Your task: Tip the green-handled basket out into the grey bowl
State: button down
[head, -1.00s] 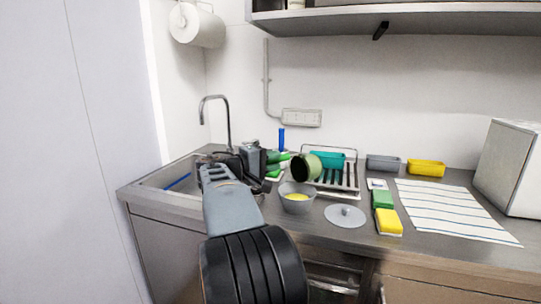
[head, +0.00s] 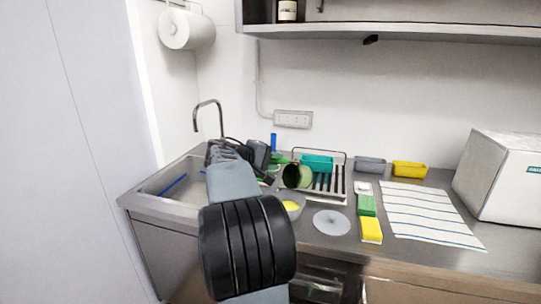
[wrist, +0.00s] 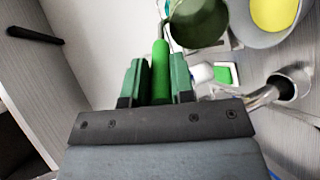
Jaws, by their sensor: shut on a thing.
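The green-handled basket (head: 304,176) is a round olive-green container, tilted on its side with its dark mouth facing left in the head view. It is above and behind the grey bowl (head: 298,213). The bowl holds something yellow and is partly hidden by my arm. In the wrist view, my gripper (wrist: 157,75) is shut on the basket's bright green handle (wrist: 160,60). The basket body (wrist: 200,24) is beyond the fingertips, and the bowl (wrist: 241,22) with its yellow content is at the upper right. I cannot see inside the basket.
A dish rack (head: 337,196) with a teal tub (head: 317,162) stands behind. A round grey lid (head: 332,223), a green sponge (head: 367,205) and a yellow sponge (head: 371,230) lie to the right. The sink (head: 160,190) is left. A striped cloth (head: 433,215) lies further right.

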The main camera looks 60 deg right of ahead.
jog(key=shift+s+d+r+t+y+p, duration=0.15)
jog(key=shift+d+r+y+p, duration=0.4)
jog(key=shift+p, duration=1)
jog(key=shift+s+d+r+t+y+p, duration=0.15)
jog(key=shift+r+y+p, duration=0.15)
jog(key=shift+r+p, duration=0.95)
jog(key=shift+s+d+r+t+y+p, duration=0.15)
jog(key=shift+d+r+y+p, duration=0.25)
jog(key=shift+p, duration=1.5)
jog(key=d+y+p, duration=0.1)
jog(key=p, duration=0.2)
jog(key=s+d+r+y+p, duration=0.1)
jog(key=p, duration=0.3)
jog(key=d+r+t+y+p, duration=0.1)
jog(key=p, duration=0.3)
jog(key=shift+s+d+r, duration=0.1)
jog(key=shift+s+d, duration=0.1)
jog(key=shift+d, duration=0.05)
jog(key=s+d+t+y, duration=0.3)
jog(key=d+y, duration=0.4)
jog(key=d, duration=0.1)
jog(key=shift+d+y, duration=0.15)
jog(key=shift+y, duration=0.2)
